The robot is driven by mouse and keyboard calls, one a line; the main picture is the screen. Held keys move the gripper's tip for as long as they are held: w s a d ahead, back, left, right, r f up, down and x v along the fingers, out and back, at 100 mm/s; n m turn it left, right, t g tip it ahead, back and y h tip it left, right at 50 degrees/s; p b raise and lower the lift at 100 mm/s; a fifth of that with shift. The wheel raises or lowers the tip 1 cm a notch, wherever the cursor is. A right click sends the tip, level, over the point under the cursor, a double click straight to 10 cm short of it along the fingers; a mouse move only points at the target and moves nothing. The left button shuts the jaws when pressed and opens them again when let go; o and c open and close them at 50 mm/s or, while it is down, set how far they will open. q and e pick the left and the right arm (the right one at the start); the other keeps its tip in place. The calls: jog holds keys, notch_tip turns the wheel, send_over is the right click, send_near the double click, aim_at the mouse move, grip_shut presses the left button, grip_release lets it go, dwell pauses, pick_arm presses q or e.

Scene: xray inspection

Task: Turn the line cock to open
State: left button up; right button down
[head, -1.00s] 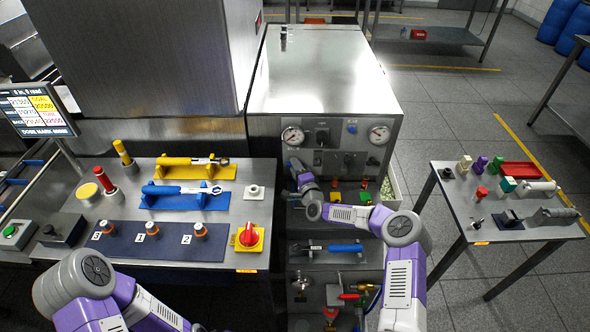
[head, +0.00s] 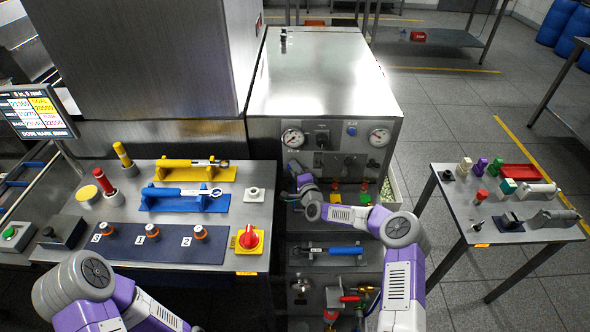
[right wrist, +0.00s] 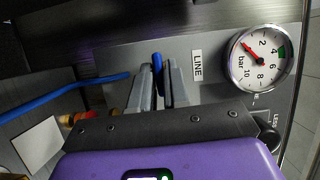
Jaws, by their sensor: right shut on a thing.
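In the right wrist view a blue cock handle (right wrist: 157,62) stands beside a white label reading LINE. My right gripper (right wrist: 161,84) is shut on this handle, with one grey finger on each side. In the head view my right gripper (head: 297,172) is at the left edge of the steel cabinet's front, below the left gauge (head: 292,138); the handle is hidden there. The gauge next to the LINE label (right wrist: 262,58) has its red needle pointing up and left, outside the green sector. My left arm enters at lower left; its gripper does not show.
The steel cabinet (head: 325,80) carries knobs and a second gauge (head: 380,137). Below lies a blue-handled tool (head: 345,251). A bench (head: 262,205) with wrenches and a red knob (head: 249,238) stands left. A side table (head: 470,215) stands right, with open floor between.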

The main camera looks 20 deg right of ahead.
jog(key=shift+w+a+r+n+g+h+p, duration=0.1)
jog(key=shift+n+g+h+p, duration=1)
jog(key=shift+n, duration=1.05)
jog(key=shift+s+a+r+n+g+h+p, duration=0.15)
jog(key=shift+n+g+h+p, duration=0.45)
jog(key=shift+n+p, duration=1.3)
jog(key=shift+w+a+r+n+g+h+p, duration=0.15)
jog(key=shift+n+g+h+p, duration=0.7)
jog(key=shift+n, duration=1.6)
jog(key=shift+f+h, duration=0.1)
jog(key=shift+h, duration=0.15)
jog(key=c, duration=1.2)
grip_release()
